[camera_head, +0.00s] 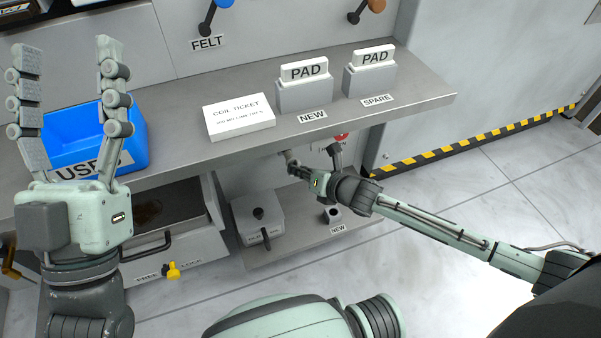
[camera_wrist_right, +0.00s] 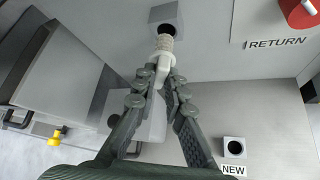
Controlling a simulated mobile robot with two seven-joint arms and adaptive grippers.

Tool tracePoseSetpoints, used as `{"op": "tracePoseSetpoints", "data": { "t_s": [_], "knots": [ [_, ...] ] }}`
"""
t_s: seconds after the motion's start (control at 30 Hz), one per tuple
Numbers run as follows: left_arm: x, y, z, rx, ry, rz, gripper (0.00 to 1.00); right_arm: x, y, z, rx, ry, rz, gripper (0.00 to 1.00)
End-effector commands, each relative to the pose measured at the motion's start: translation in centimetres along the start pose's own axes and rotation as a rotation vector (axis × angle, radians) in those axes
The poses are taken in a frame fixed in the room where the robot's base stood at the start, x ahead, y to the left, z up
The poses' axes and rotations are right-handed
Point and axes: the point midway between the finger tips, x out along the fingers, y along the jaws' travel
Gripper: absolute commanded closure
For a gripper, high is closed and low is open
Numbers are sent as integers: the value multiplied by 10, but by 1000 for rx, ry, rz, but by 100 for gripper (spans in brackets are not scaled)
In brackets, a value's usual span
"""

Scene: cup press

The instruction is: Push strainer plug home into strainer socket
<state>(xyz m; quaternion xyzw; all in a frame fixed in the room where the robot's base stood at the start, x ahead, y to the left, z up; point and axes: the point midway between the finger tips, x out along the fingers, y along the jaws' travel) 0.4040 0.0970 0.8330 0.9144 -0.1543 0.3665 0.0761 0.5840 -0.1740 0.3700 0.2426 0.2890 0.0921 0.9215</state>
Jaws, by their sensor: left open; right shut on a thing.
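In the right wrist view, my right gripper (camera_wrist_right: 163,78) is shut on the white strainer plug (camera_wrist_right: 162,62), whose ribbed, pale tip points up the picture. The tip lies at the lower edge of the dark hole in the grey strainer socket (camera_wrist_right: 171,14) on the wall. I cannot tell whether the tip has entered the hole. In the head view, my right gripper (camera_head: 297,170) reaches under the shelf, and the socket is not clearly visible there. My left gripper (camera_head: 68,55) is open and empty, raised upright at the left, in front of the blue bin.
A red RETURN knob (camera_wrist_right: 300,12) is right of the socket. An empty NEW holder (camera_wrist_right: 235,148) stands below. A grey box (camera_head: 258,218) is nearby.

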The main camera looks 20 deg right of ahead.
Motion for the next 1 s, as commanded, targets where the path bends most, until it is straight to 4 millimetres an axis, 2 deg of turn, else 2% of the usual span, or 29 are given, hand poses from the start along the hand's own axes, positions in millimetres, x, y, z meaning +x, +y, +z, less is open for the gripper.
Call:
{"op": "tracePoseSetpoints", "data": {
  "t_s": [1.0],
  "knots": [
    [5,0,-5,0,5,-1,39,0,0,0,0,0,1,100]
  ]
}}
